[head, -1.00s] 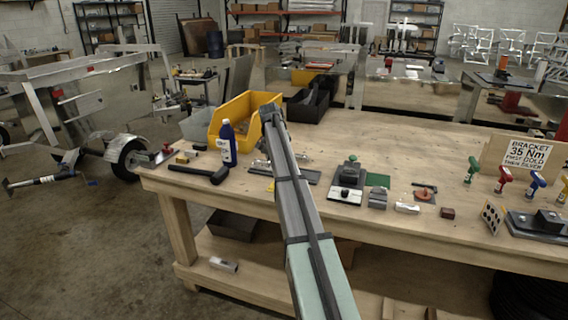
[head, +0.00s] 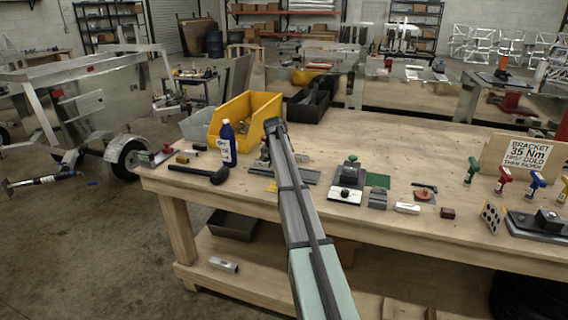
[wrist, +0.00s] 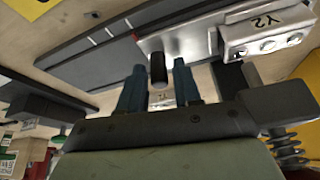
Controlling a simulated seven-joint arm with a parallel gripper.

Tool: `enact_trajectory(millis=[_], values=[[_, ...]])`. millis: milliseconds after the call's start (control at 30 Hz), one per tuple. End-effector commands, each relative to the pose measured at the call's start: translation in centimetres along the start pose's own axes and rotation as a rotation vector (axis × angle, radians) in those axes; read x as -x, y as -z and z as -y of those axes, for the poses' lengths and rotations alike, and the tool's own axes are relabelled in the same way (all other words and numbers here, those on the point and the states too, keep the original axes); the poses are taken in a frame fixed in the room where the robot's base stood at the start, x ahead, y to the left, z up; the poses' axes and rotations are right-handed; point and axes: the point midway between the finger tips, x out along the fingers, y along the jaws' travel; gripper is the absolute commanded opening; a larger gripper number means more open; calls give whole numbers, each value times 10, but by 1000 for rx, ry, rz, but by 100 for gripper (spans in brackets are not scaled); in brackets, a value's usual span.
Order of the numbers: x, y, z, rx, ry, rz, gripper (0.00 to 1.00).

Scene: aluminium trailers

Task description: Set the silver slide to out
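In the wrist view a silver slide plate (wrist: 190,38) with an upright black knob (wrist: 158,69) lies on a dark grey base (wrist: 95,52) with white marks. A silver block labelled Y2 (wrist: 262,32) sits at the plate's right end. My gripper (wrist: 158,76) has two blue fingers, spread apart, with the knob showing in the gap between their tips. I cannot tell whether either finger touches it. A second, smaller label shows behind the fingers, partly hidden. In the head view my arm covers part of the dark base (head: 309,177), and the fingers are hard to make out.
On the workbench (head: 410,150), a yellow bin (head: 246,113), a blue bottle (head: 228,145) and a black mallet (head: 200,172) stand or lie to the left. A black-knobbed fixture (head: 348,182) and a green mat (head: 378,180) are to the right. A spring (wrist: 287,148) shows at the wrist view's right.

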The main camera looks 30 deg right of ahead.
Motion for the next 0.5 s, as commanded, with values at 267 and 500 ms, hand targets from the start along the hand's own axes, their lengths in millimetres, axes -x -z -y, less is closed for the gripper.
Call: enact_trajectory(millis=[267,500], values=[[0,0,0,0,0,0,6],[0,0,0,0,0,0,0]])
